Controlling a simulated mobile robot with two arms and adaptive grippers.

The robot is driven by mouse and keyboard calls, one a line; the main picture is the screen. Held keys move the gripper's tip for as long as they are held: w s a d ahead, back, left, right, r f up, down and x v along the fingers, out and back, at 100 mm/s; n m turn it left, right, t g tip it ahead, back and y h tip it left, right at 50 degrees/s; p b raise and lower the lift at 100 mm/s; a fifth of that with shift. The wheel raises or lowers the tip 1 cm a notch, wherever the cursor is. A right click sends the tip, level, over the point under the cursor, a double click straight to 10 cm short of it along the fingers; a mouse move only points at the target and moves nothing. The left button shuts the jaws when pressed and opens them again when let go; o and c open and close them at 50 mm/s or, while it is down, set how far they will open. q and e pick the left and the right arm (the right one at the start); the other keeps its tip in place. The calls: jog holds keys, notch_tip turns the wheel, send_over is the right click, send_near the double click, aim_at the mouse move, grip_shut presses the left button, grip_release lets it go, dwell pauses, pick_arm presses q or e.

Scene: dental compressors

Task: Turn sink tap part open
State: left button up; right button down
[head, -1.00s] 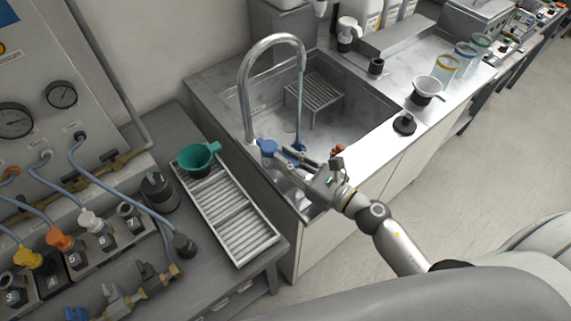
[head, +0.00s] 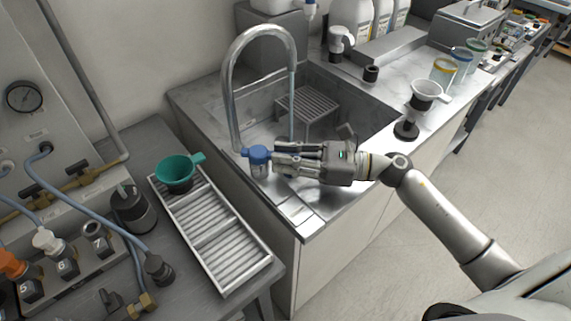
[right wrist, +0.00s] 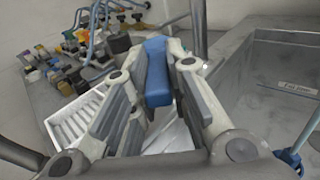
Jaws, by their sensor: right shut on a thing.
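The sink tap has a tall curved metal spout (head: 236,95) and a blue handle (head: 258,154) at its base, on the near left corner of the sink. My right gripper (head: 276,158) reaches the handle from the right, with its fingers shut on it. In the right wrist view the blue handle (right wrist: 157,72) stands between the two fingers. A thin pale blue line (head: 291,108) hangs from the spout into the sink; I cannot tell if it is water or a tube. My left gripper is not in view.
The steel sink basin (head: 350,92) holds a slatted rack (head: 306,103). A white funnel on a dark stand (head: 407,129) is on the right counter.

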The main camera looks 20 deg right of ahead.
dwell(0.4)
jog(key=c, duration=1.4)
grip_release()
jog(key=shift+s+d, duration=0.1)
jog(key=shift+d, duration=0.15)
jog(key=v, duration=1.1)
jog(key=shift+s+d, duration=0.1)
jog(key=shift+d, duration=0.15)
jog(key=shift+f, duration=0.1)
